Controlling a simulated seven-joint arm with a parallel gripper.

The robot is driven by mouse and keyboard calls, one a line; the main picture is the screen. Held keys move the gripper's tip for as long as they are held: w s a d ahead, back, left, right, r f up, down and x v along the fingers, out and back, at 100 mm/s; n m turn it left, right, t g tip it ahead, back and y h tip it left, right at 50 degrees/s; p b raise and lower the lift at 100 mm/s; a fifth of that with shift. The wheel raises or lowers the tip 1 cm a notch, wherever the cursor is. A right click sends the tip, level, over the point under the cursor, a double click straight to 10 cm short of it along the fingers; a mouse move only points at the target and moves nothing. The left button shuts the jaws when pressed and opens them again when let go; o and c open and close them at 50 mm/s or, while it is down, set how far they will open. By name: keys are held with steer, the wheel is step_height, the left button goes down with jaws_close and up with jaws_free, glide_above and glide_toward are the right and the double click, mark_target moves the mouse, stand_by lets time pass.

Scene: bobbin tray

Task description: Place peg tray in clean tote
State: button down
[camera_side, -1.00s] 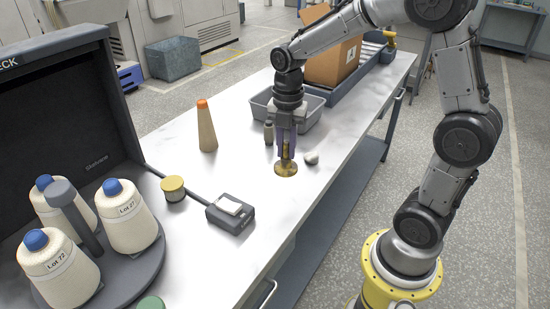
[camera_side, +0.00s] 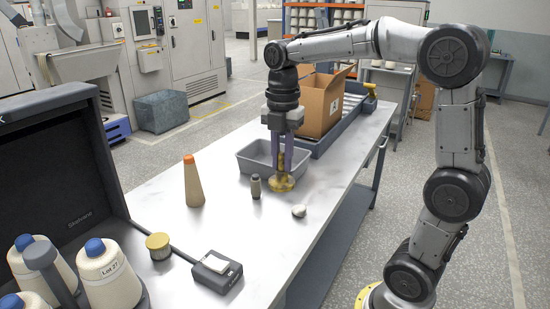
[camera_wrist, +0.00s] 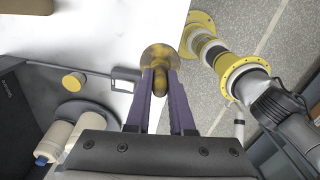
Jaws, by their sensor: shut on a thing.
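The peg tray (camera_side: 283,184) is a small brass-yellow round plate with an upright post. My gripper (camera_side: 286,165) points down and its purple fingers are shut on the post. The peg tray appears held above the table, in front of the tote. In the wrist view the brass plate (camera_wrist: 158,52) and post sit between my fingertips (camera_wrist: 160,78). The clean tote appears to be the shallow grey bin (camera_side: 251,163) on the table just behind my gripper. My gripper hides part of it, and no contents show.
A tan cone (camera_side: 194,184), a small dark bottle (camera_side: 256,187) and a whitish lump (camera_side: 299,211) stand near the peg tray. A cardboard box (camera_side: 318,108) is behind the tote. A yellow-topped spool (camera_side: 159,246) and dark device (camera_side: 217,271) are nearer. The right table edge is close.

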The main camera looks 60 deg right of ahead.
steer(key=w+d+r+m, duration=0.2)
steer(key=w+d+m, duration=0.2)
steer(key=w+d, duration=1.05)
steer(key=w+d+f+m, duration=0.25)
steer(key=d+f, duration=0.35)
steer(key=d, duration=0.4)
steer(key=shift+m, duration=0.35)
steer(key=shift+s+d+f, duration=0.15)
steer(key=shift+d+f, duration=0.9)
steer(key=shift+f, duration=1.55)
steer(key=shift+s+d+f, duration=0.15)
steer(key=shift+d+f, duration=0.9)
steer(key=shift+f, duration=1.55)
steer(key=shift+s+d+f, duration=0.15)
steer(key=shift+d+f, duration=0.9)
steer(key=shift+f, duration=1.55)
steer(key=shift+f, duration=0.15)
steer(key=c, duration=0.8)
jaws_free()
